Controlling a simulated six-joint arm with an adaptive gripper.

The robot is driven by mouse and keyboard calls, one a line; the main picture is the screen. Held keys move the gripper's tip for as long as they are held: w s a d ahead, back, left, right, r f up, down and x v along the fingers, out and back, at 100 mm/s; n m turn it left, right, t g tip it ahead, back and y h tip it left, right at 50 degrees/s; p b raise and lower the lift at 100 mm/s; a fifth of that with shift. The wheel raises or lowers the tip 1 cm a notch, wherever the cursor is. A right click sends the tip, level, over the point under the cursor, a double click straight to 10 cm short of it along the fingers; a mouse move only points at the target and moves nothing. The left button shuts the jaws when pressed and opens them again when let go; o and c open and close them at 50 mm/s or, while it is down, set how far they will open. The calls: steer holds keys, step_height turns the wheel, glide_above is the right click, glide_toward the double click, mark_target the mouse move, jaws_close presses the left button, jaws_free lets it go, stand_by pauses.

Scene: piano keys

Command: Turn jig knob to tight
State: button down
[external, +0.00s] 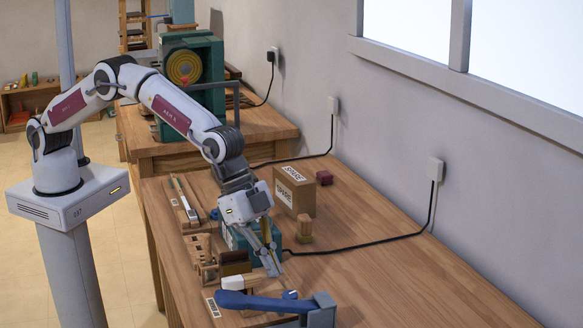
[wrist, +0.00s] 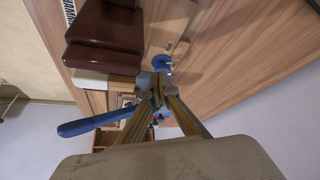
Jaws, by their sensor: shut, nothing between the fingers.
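My gripper (external: 272,268) is shut and empty, pointing down over the jig at the near end of the bench. In the wrist view its fingertips (wrist: 158,96) meet close to a small blue knob-like part (wrist: 162,63); I cannot tell if they touch it. A small blue-topped part (external: 290,294) shows just below the fingertips in the external view, probably the same knob. A blue lever (external: 260,301) lies beside it, running to a blue clamp block (external: 321,312). The lever also shows in the wrist view (wrist: 95,122). Any tightness marking is unreadable.
A white-ended key (external: 240,282) and dark brown blocks (wrist: 105,45) sit left of my gripper. A cardboard box (external: 295,192), a small wooden piece (external: 304,229) and a black cable (external: 385,239) are behind. The bench (external: 400,283) is clear at right.

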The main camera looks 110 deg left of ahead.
steer(key=shift+f, duration=2.05)
steer(key=shift+w+d, duration=0.1)
steer(key=shift+w, duration=0.3)
steer(key=shift+a, duration=0.4)
stand_by(0.6)
steer(key=shift+s, duration=0.3)
steer(key=shift+r, duration=0.15)
step_height(320, 180, up, 6)
steer(key=shift+f, duration=0.1)
stand_by(0.9)
